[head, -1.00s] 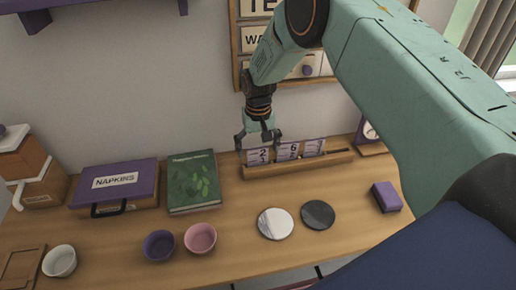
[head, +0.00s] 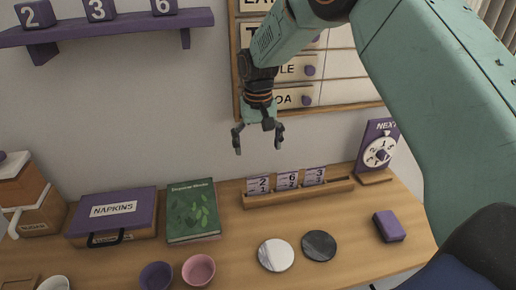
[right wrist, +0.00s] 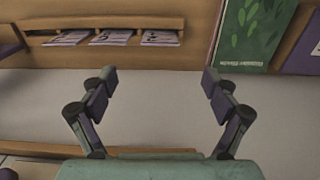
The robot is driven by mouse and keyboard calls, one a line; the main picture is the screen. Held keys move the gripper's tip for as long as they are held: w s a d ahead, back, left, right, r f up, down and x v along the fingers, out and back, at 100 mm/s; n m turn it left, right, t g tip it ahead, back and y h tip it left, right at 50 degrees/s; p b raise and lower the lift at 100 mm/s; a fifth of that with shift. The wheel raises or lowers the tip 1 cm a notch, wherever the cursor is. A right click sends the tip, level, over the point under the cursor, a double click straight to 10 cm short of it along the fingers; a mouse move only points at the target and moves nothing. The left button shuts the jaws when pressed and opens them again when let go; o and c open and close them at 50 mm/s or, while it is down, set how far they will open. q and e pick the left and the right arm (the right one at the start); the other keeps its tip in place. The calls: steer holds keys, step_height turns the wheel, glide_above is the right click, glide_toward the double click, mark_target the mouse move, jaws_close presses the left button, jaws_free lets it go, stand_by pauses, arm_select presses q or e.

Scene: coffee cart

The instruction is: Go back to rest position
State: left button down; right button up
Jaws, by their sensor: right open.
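My right gripper (head: 258,140) is open and empty, in the air in front of the wall and above the wooden card rack. In the right wrist view its two fingers (right wrist: 160,82) stand wide apart with nothing between them. The wooden card rack (head: 334,187) holds three number cards (head: 287,180) reading 2, 6 and 3. The rack also shows at the upper left of the right wrist view (right wrist: 165,22), apart from the fingers. My left gripper is not in view.
A menu board (head: 345,94) hangs behind my right arm, and a purple shelf (head: 110,29) is at upper left. The counter holds a green book (head: 192,208), a napkin box (head: 112,213), two round coasters (head: 276,255) (head: 319,245), a purple block (head: 389,226), cups (head: 198,269) and a dial sign (head: 379,152).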

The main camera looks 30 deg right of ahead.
mark_target(258, 177)
steer(key=shift+f, duration=4.65)
